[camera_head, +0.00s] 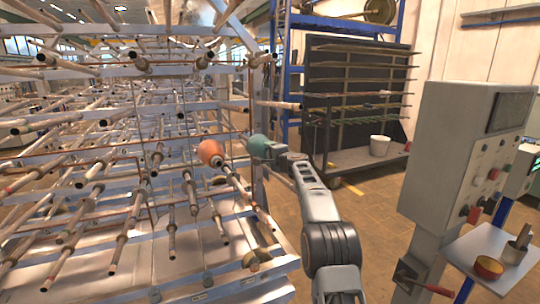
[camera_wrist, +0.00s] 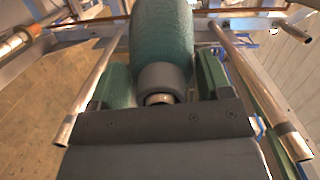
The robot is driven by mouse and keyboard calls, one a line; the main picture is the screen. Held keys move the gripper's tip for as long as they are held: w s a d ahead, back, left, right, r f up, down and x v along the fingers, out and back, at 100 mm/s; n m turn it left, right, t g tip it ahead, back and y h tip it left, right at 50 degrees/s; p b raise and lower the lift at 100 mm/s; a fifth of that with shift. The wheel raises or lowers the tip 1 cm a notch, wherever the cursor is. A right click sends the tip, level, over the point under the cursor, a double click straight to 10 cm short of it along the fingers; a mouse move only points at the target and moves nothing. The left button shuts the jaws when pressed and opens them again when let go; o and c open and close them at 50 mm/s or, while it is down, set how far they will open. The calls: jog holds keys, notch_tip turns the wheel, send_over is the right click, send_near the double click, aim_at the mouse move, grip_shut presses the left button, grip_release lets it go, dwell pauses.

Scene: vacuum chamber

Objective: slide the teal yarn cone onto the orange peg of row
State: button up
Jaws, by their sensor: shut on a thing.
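The teal yarn cone (camera_head: 260,146) is held at the end of my arm, right of the rack's near corner. In the wrist view the teal cone (camera_wrist: 162,35) points away from me, its grey base end between the green-padded fingers of my gripper (camera_wrist: 160,90). My gripper (camera_head: 275,152) is shut on the cone. I cannot tell for certain which rod is the orange peg. The teal cone appears apart from the rods.
A metal rack (camera_head: 130,190) with many protruding rods fills the left. In the wrist view, one rod (camera_wrist: 95,90) runs left of my gripper and another (camera_wrist: 262,95) right of it. A grey control cabinet (camera_head: 465,150) stands right. Open floor (camera_head: 375,205) lies between.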

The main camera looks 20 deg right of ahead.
jog(key=shift+w+r, duration=0.1)
jog(key=shift+r, duration=0.05)
jog(key=shift+w+p, duration=0.3)
jog(key=shift+p, duration=0.15)
jog(key=o, duration=1.4)
jog(key=shift+o, duration=0.9)
jog(key=shift+f, duration=0.25)
jog(key=shift+s, duration=0.1)
